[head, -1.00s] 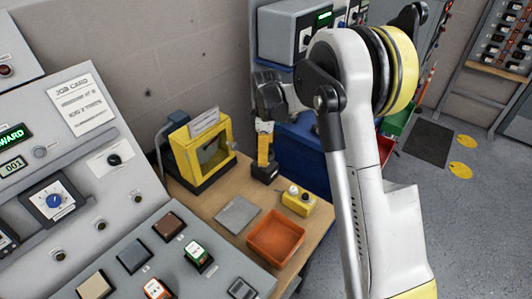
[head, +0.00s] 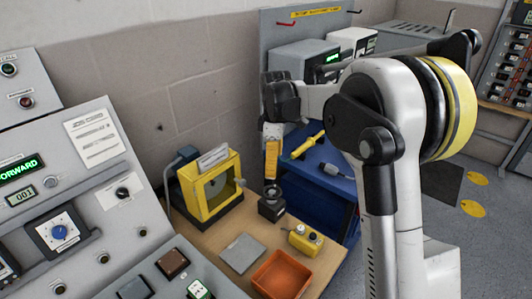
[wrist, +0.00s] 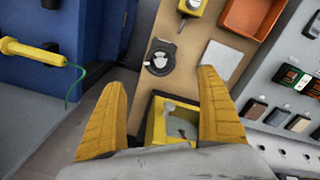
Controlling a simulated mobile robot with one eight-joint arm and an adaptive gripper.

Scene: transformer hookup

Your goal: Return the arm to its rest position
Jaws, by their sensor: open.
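My gripper (head: 271,178) hangs over the wooden bench, its yellow fingers pointing down. In the wrist view its two fingers (wrist: 163,80) are spread wide with nothing between the tips. Below it in the head view is a small black block with a round top (head: 271,205), apart from the fingers. The same block shows beyond the fingertips in the wrist view (wrist: 158,58). My arm is bent, reaching out over the bench from the right.
A yellow framed box (head: 209,186) stands left of the gripper. An orange tray (head: 283,274), grey plate (head: 242,253) and yellow button box (head: 306,239) lie on the bench. A sloped control console (head: 95,205) is at left. A blue cabinet (head: 322,180) stands behind.

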